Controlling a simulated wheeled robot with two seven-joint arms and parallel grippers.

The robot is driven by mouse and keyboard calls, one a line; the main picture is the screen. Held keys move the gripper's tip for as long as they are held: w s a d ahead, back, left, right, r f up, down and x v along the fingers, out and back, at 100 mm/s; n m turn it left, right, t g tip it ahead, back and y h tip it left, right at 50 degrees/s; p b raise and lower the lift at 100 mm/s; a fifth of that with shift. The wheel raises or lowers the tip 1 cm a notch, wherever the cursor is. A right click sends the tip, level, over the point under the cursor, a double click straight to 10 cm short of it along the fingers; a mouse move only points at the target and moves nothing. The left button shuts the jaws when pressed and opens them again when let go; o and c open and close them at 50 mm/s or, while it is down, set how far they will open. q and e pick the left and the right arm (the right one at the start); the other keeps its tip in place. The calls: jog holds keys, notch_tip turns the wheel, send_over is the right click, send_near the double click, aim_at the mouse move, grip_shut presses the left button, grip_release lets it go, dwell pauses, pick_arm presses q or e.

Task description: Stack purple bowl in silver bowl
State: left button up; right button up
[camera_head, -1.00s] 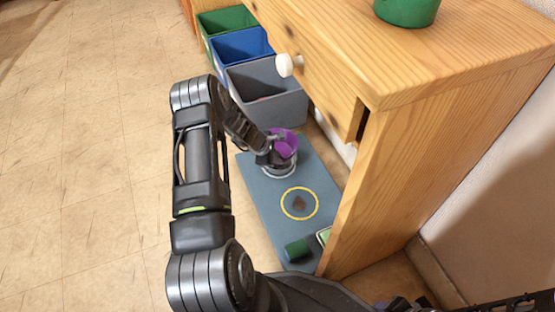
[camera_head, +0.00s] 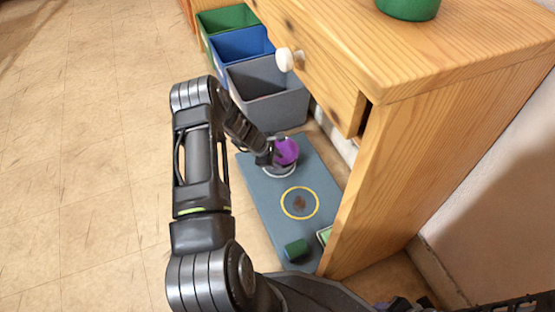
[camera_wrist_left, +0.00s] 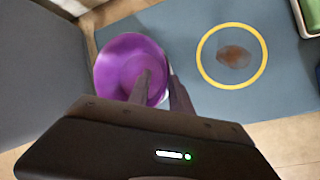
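The purple bowl (camera_head: 287,151) sits at the silver bowl (camera_head: 281,171), apparently inside it and a little tilted; only part of the silver rim shows below. In the left wrist view the purple bowl (camera_wrist_left: 112,65) is seen from above and hides most of the silver one. My left gripper (camera_head: 271,155) is at the purple bowl's near-left side. In the wrist view its fingers (camera_wrist_left: 159,75) straddle the bowl's rim, one inside and one outside, with a gap between them, so it looks open. My right gripper is not in view.
Both bowls stand on a blue-grey mat (camera_head: 265,205) with a yellow ring (camera_head: 284,208) around a brown patch. A green cylinder (camera_head: 297,249) lies near its front. The wooden cabinet (camera_head: 385,190) stands close on the right. A grey bin (camera_head: 285,108) is behind; open floor lies left.

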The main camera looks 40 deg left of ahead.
pick_arm(q)
jog(key=shift+r+p, duration=0.55)
jog(key=p+v, duration=0.4)
jog(key=v, duration=0.8)
dwell(0.3)
